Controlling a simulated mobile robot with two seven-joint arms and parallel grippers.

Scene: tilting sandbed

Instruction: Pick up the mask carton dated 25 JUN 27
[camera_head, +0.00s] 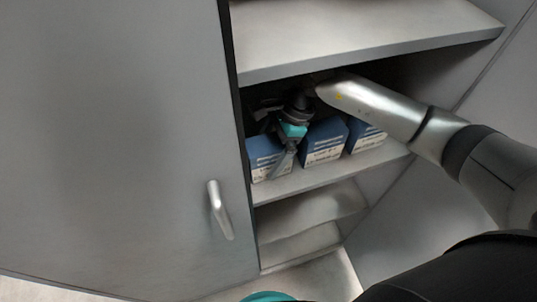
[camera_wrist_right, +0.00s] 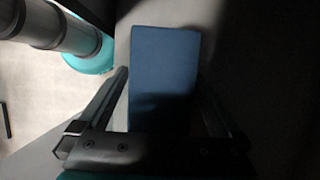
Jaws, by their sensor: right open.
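Three blue cartons with white printed lower fronts stand in a row on a cabinet shelf: a left carton (camera_head: 262,150), a middle carton (camera_head: 325,142) and a right carton (camera_head: 366,136). Their printing is too small to read, so I cannot tell which is dated 25 JUN 27. My right gripper (camera_head: 272,148) is open at the left carton and partly covers it. In the right wrist view a plain blue carton face (camera_wrist_right: 162,60) lies between the two spread fingers, with gaps at the sides. No grip on it shows. My left gripper is out of view.
The cartons' shelf (camera_head: 330,176) has another shelf board (camera_head: 350,40) close above it, and my right arm reaches in between. A grey door (camera_head: 120,130) with a handle (camera_head: 220,210) borders the opening at left. A lower compartment (camera_head: 305,215) looks empty.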

